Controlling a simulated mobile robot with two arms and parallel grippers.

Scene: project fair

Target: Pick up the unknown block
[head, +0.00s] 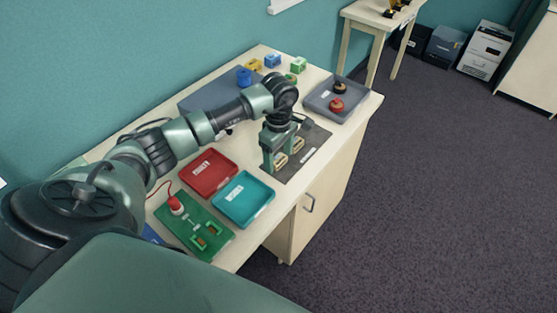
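My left gripper (281,156) reaches over the dark mat (309,163) on the table and points down. Its two pale green fingers look spread apart. Two small tan pieces with dark parts lie on the mat at the gripper: a nearer piece (281,160) and a farther piece (298,146). The fingers partly hide them, and I cannot tell whether they touch. No label readable here marks which thing is the unknown block. My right gripper is not in view.
A red tray (199,187), a teal tray (261,204) and a green board (178,225) with a red-topped device fill the near table. A grey tray (318,100) holds two round knobbed pieces. Small coloured blocks, one of them green (298,65), stand at the back.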

